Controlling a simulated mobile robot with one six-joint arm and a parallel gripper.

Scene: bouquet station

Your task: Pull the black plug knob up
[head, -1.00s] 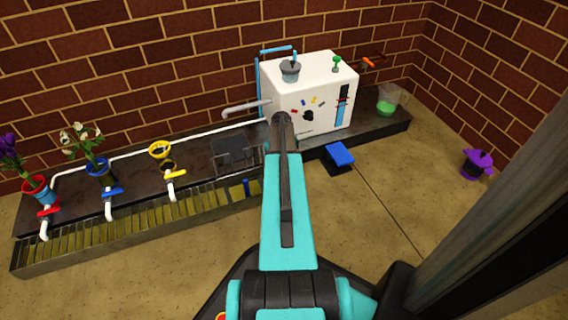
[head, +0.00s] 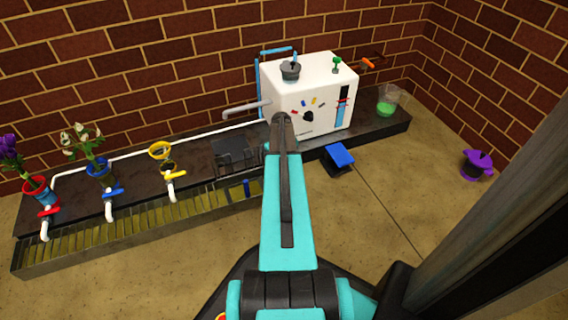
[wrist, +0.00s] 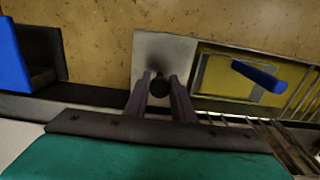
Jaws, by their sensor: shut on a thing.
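The black plug knob (wrist: 159,85) stands on a pale metal plate (wrist: 150,50) in the wrist view. My gripper (wrist: 160,88) is shut on the knob, one finger on each side of it. The lower part of the knob and its foot are in shadow, so I cannot tell whether it is raised. In the head view, my own arm hides the gripper and the knob.
A blue pedal (head: 339,156) is close by on the floor, and a blue handle (wrist: 259,75) lies right of the plate. The white machine (head: 305,95) stands behind on the dark bench. Potted flowers and taps line the left.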

